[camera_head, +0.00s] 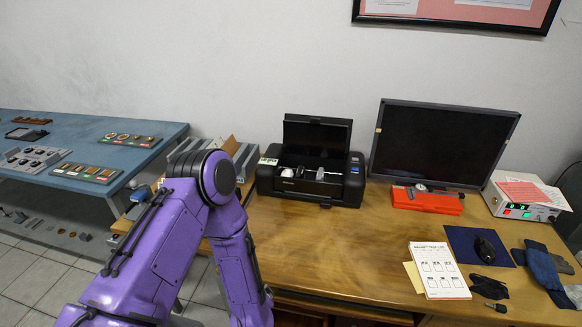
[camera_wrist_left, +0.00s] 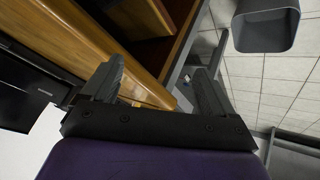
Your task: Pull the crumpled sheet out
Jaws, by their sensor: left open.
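A black printer (camera_head: 310,188) stands on the wooden desk against the wall with its lid raised. Inside its opening lies a small whitish thing (camera_head: 287,173) at the left, perhaps the crumpled sheet; it is too small to tell. My left arm comes in from the left, its forearm hanging down at the desk's front left, so the gripper is below the head view. In the left wrist view my left gripper (camera_wrist_left: 160,88) is open, with nothing seen between its fingers, near the wooden desk's side and above the floor. My right gripper is not seen.
A monitor (camera_head: 440,143), a red case (camera_head: 426,200), a printed card (camera_head: 439,270) and a mouse (camera_head: 485,249) are on the desk's right. A blue bench (camera_head: 90,140) stands left. A grey bin (camera_wrist_left: 266,28) shows in the wrist view. The desk before the printer is clear.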

